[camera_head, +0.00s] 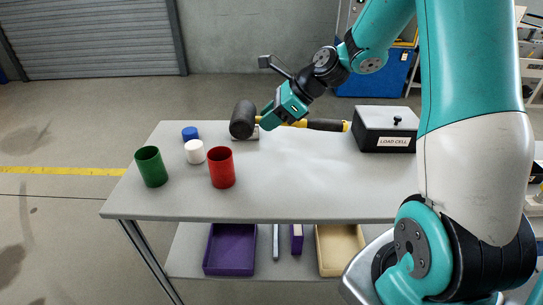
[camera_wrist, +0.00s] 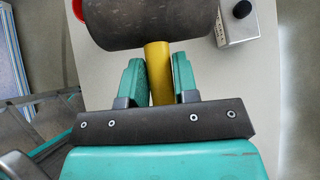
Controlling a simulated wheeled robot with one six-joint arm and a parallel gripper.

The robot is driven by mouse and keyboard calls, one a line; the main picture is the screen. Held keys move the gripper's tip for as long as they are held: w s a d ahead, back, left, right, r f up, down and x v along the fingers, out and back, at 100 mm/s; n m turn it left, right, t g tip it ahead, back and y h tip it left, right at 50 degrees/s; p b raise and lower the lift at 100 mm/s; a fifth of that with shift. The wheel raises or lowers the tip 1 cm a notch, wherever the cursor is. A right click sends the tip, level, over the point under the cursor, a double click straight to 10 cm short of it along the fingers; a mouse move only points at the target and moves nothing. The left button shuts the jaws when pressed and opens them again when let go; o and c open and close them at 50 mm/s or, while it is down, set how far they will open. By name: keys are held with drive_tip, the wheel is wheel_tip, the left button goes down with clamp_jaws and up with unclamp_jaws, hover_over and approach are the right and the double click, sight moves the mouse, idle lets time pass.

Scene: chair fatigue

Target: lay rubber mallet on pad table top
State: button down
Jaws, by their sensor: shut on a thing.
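The rubber mallet has a thick black head (camera_head: 243,119) and a yellow handle with a black grip (camera_head: 326,125). It lies roughly level over the back of the grey table top (camera_head: 310,180), its head to the left. I cannot tell whether it touches the table. My gripper (camera_head: 270,121) is shut on the yellow handle close to the head. In the wrist view the yellow handle (camera_wrist: 160,72) runs between my two teal fingers (camera_wrist: 158,82), and the head (camera_wrist: 150,22) is just beyond them. The gripper partly hides the handle.
A load cell box (camera_head: 386,130) stands at back right. The table's middle front is clear.

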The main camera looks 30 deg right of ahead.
wheel_tip(320, 180, down, 10)
drive_tip(key=shift+r+b, duration=0.2)
drive_tip(key=shift+b, duration=0.45)
drive_tip(key=c, duration=0.9)
unclamp_jaws()
drive_tip(key=shift+f, duration=0.1)
